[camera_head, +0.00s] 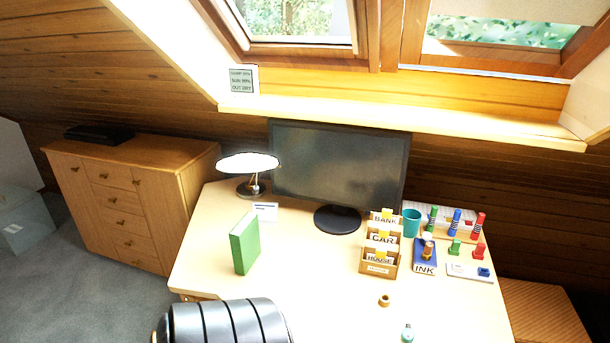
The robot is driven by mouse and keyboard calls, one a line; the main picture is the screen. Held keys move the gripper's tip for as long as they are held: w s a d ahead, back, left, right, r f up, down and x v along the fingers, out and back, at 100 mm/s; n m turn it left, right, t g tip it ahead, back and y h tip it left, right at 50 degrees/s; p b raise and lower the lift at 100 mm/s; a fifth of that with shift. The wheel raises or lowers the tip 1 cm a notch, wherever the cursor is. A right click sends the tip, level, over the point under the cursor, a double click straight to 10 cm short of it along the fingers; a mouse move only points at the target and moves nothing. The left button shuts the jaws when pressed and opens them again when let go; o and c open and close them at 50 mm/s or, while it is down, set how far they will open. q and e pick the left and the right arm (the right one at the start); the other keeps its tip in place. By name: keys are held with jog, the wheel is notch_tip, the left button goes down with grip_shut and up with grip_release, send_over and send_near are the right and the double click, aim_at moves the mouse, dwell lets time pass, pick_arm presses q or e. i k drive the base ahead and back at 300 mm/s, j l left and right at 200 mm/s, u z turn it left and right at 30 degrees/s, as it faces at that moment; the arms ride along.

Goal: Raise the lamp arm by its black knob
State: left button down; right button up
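The desk lamp (248,162) stands at the back left of the desk, left of the monitor. Its wide shade is bright white and sits low over a short stem and a dark round base (250,190). The black knob cannot be made out at this size; the shade covers part of the lamp. Neither of my grippers is in view.
The desk (300,265) bears a monitor (340,170), an upright green book (244,243), a small white card (265,211), a card box (379,262), a teal cup (411,222) and colored stamps. A dark ribbed chair back (225,322) stands at the front. The desk's middle is clear.

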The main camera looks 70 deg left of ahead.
aim_at(255, 188)
jog(key=u, duration=2.45)
